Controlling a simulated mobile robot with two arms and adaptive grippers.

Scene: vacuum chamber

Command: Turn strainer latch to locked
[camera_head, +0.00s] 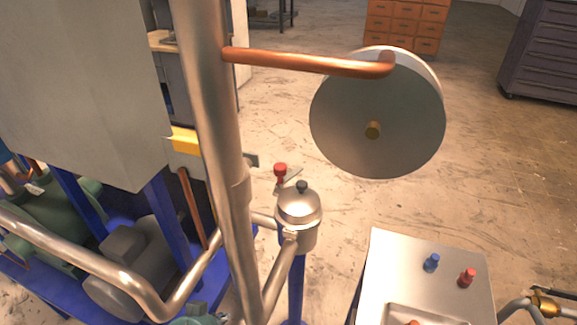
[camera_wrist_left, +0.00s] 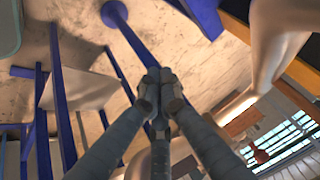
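The strainer (camera_head: 298,210) is a steel pot with a domed lid and a black knob, standing on a blue post right of a thick vertical pipe. A red knob (camera_head: 281,169) with a thin metal lever, which looks like the latch, shows just behind the lid. Its locked or unlocked position cannot be read. My left gripper (camera_wrist_left: 158,84) shows in the left wrist view with its fingertips together and nothing visible between them. In the head view I cannot make it out clearly; the pipe may hide it. My right gripper is out of view.
A large metal disc (camera_head: 375,115) on a copper pipe (camera_head: 300,63) hangs above right of the strainer. A steel panel (camera_head: 380,270) with blue and red knobs stands lower right. Bent pipes and a green pump (camera_head: 55,215) crowd the left. Floor right of the strainer is open.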

